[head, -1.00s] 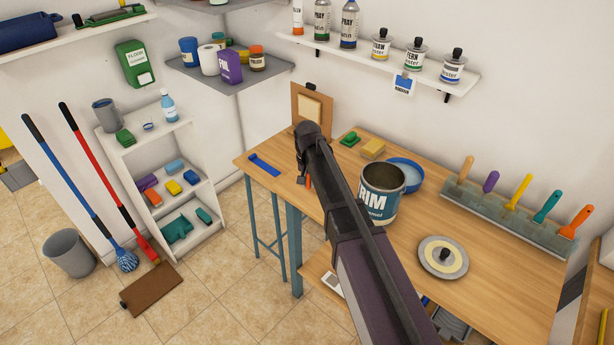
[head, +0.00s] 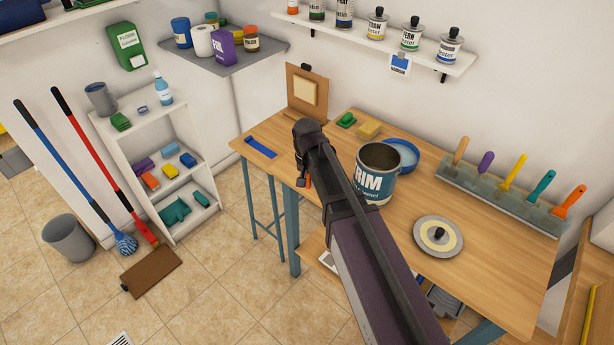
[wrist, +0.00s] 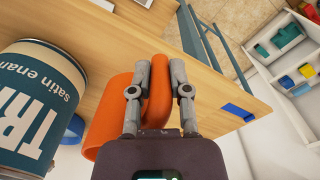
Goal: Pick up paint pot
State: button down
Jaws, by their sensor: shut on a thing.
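The paint pot (head: 379,186) is an open grey tin with a dark blue label reading "RIM" in the head view. It stands upright on the wooden workbench, just right of my arm. Its label, "TRI... satin enamel", fills the left of the wrist view (wrist: 35,105). My gripper (wrist: 160,68) is shut on the orange handle, with one finger on each side. In the head view my arm mostly hides the gripper and the handle.
A blue dish (head: 403,153) sits behind the pot, and a round grey lid (head: 438,236) lies in front right. A rack of scrapers (head: 500,192) stands at the right.

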jog(key=shift+s+d+r, duration=0.1)
jog(key=shift+s+d, duration=0.05)
jog(key=shift+s, duration=0.45)
jog(key=shift+s, duration=0.1)
dwell(0.4)
jog(key=c, duration=1.1)
grip_release()
grip_shut()
